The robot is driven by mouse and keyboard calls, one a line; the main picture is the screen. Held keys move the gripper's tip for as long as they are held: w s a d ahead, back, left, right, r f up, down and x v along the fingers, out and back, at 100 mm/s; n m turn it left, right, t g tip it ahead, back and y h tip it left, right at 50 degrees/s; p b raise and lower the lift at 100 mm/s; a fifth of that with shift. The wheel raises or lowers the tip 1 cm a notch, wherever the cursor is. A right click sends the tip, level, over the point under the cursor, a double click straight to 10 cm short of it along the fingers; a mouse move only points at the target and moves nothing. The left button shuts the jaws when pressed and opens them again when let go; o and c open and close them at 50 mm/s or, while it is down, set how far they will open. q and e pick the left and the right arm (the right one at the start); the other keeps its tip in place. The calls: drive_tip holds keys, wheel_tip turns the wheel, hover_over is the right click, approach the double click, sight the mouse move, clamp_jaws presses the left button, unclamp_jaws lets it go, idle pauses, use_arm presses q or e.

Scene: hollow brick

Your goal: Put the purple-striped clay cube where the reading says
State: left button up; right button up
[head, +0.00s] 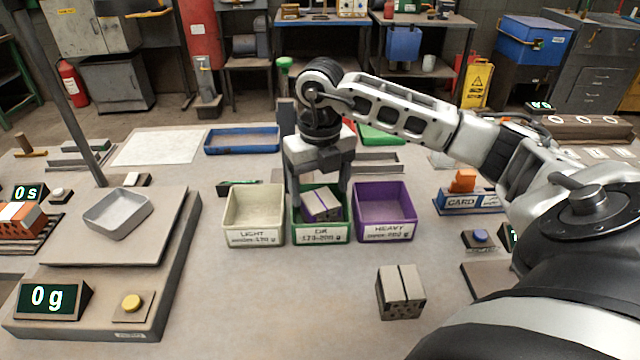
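The purple-striped clay cube (318,205) sits slightly turned inside the green OK bin (320,234), its lower part hidden by the front wall. My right gripper (320,197) points down over this bin, one finger on each side of the cube. The fingers look spread, with the cube turned between them; contact is hard to tell. The scale's pan (118,210) is empty and its display (48,298) reads 0 g. The cream LIGHT bin (255,236) and purple HEAVY bin (386,232) stand on either side and look empty. My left gripper is out of view.
Another grey cube (400,292) with a dark stripe and holes stands front right on the table. A yellow button (131,303) is beside the scale display. A card holder (470,200) stands right of the bins, and a blue tray (242,140) lies behind them. The front middle is clear.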

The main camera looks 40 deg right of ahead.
drive_tip(key=shift+r, duration=0.1)
drive_tip(key=shift+r+p, duration=0.35)
wheel_tip(320, 180, up, 8)
wheel_tip(320, 180, up, 4)
drive_tip(key=p, duration=0.2)
hover_over(320, 199)
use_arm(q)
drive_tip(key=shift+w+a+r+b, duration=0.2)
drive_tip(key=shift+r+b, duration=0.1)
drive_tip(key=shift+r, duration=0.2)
use_arm(e)
drive_tip(key=shift+r, duration=0.2)
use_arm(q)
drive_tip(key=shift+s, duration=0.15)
